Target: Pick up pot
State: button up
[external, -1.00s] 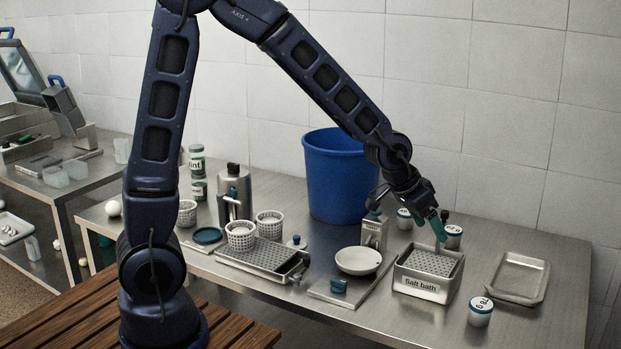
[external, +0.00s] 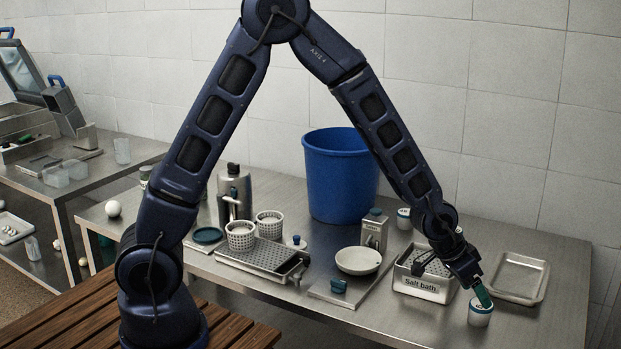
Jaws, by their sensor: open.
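A small white pot (external: 479,316) with a dark lid and a printed label stands upright near the front right of the table. My gripper (external: 484,294) is open and points down at the top of this pot. Its green finger overlaps the pot's lid in the picture. I cannot tell whether it touches the pot. The far finger is hidden. Another similar pot (external: 404,218) stands farther back, behind my arm.
The salt bath box (external: 424,289) is just left of my gripper, and an empty metal tray (external: 517,277) lies behind right. A white bowl (external: 358,261), a metal dispenser (external: 373,232) and a tall blue bin (external: 338,175) stand farther left. The table's front right is mostly clear.

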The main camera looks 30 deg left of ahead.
jog(key=shift+x, duration=2.8)
jog(key=shift+s, duration=0.15)
jog(key=c, duration=1.1)
notch_tip(320, 180, up, 20)
